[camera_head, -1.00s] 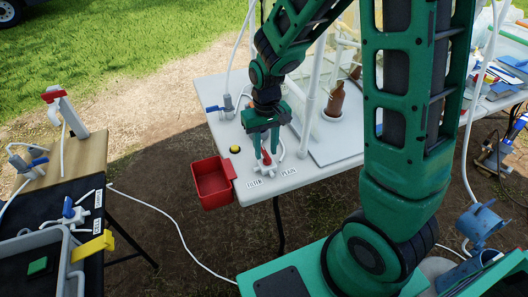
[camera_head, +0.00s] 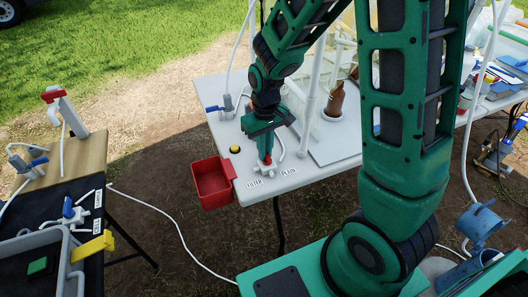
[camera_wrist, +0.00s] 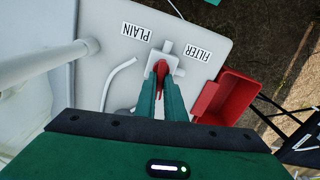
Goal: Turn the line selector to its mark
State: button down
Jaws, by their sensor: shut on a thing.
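The line selector is a small white valve body (camera_head: 262,171) with a red handle (camera_wrist: 161,69), fixed near the front corner of the white table. My gripper (camera_head: 265,156) points down at it, and its two green fingers (camera_wrist: 161,92) are shut on the red handle. In the wrist view the handle lies between the fingertips, over the white body. A FILTER label (camera_head: 254,183) and a PLAIN label (camera_head: 288,172) lie by the table's front edge; both also show upside down in the wrist view. The fingers hide part of the handle, and I cannot tell its exact pointing.
A red open bin (camera_head: 212,183) hangs at the table edge, left of the selector. A yellow button (camera_head: 235,149) and a blue-handled valve (camera_head: 222,108) are behind it. A white post (camera_head: 314,85) and a brown bottle (camera_head: 336,99) stand to the right.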

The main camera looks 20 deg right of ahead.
jog(key=n, duration=0.4)
jog(key=shift+s+n, duration=0.3)
jog(key=n, duration=0.3)
jog(key=shift+s+a, duration=0.15)
jog(key=n, duration=0.4)
jog(key=shift+s+a+n, duration=0.15)
jog(key=shift+s+n, duration=0.05)
jog(key=shift+n, duration=0.2)
jog(key=n, duration=0.3)
jog(key=shift+s+a+n, duration=0.1)
jog(key=shift+a+n, duration=0.15)
jog(key=shift+n, duration=0.05)
jog(key=c, duration=1.8)
grip_release()
jog(key=shift+o, duration=0.2)
jog(key=shift+r, duration=0.1)
